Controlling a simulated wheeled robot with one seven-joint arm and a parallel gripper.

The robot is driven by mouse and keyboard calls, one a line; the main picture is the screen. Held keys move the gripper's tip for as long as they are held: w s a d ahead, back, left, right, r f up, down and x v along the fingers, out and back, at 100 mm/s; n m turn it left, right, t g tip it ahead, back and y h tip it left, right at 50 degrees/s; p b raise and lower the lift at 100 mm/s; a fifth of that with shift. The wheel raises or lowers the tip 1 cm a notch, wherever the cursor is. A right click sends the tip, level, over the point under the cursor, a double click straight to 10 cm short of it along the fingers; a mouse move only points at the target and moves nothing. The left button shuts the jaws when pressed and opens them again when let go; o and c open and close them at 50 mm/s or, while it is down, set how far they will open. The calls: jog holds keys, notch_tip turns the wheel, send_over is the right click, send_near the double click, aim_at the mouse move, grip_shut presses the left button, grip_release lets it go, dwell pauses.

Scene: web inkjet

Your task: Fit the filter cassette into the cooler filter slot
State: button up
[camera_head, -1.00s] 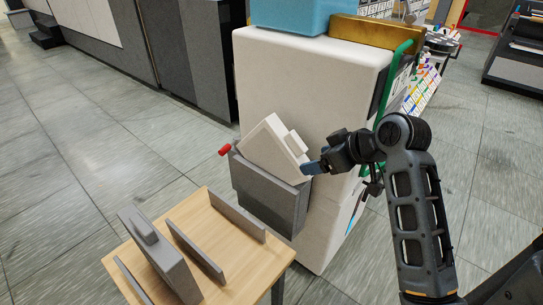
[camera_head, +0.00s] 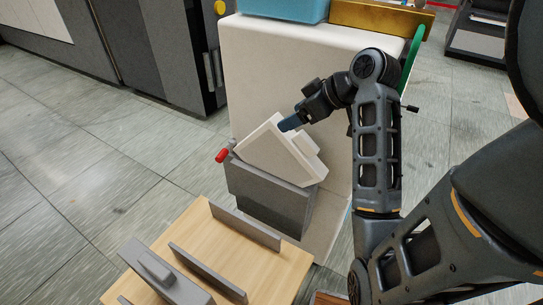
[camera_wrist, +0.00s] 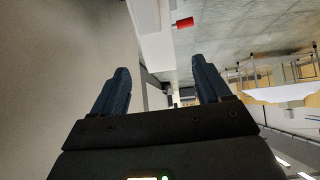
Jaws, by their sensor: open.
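A white filter cassette (camera_head: 285,155) with a block handle sits tilted in the mouth of the grey slot box (camera_head: 268,198) on the white cooler's side (camera_head: 285,75). Its upper part stands out above the rim; its lower end is hidden inside the box. A red knob (camera_head: 222,155) is at the box's left corner. My gripper (camera_head: 289,122) is open at the cassette's top corner; I cannot tell whether it touches. In the wrist view my two blue fingers (camera_wrist: 163,85) are spread, with a pale surface beyond them and the red knob (camera_wrist: 184,22) at the top.
A wooden table (camera_head: 200,235) stands in front, with upright grey dividers (camera_head: 245,224) and a grey cassette with a handle (camera_head: 160,272). A blue box (camera_head: 280,8) and a brown block (camera_head: 380,18) are on top of the cooler. Tiled floor at left is clear.

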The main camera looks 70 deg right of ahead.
aim_at(279, 120)
jog(key=x, duration=0.6)
jog(key=shift+w+d+p, duration=0.15)
jog(key=shift+w+p, duration=0.15)
jog(key=shift+w, duration=0.1)
jog(key=shift+c, duration=0.2)
grip_shut()
